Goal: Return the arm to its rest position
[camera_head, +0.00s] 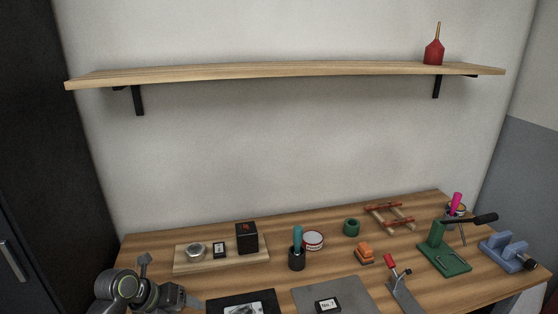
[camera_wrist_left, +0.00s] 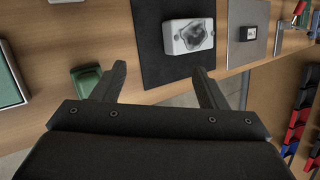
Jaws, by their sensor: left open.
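My left arm enters at the lower left of the head view. Its gripper (camera_head: 188,299) is at the front left of the wooden bench (camera_head: 150,243), left of the black mat (camera_head: 262,297). In the left wrist view the two fingers (camera_wrist_left: 162,78) are spread, with nothing between them. A small green thing (camera_wrist_left: 85,79) lies beside the left fingertip; I cannot tell whether they touch. My right gripper is not in view.
A wooden board (camera_head: 181,265) holds a tin (camera_head: 195,250) and a black box (camera_head: 246,237). A grey plate (camera_head: 350,291), a green press (camera_head: 442,256) and a blue device (camera_head: 503,252) stand further right. In the wrist view, coloured bins (camera_wrist_left: 298,115) are at the right.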

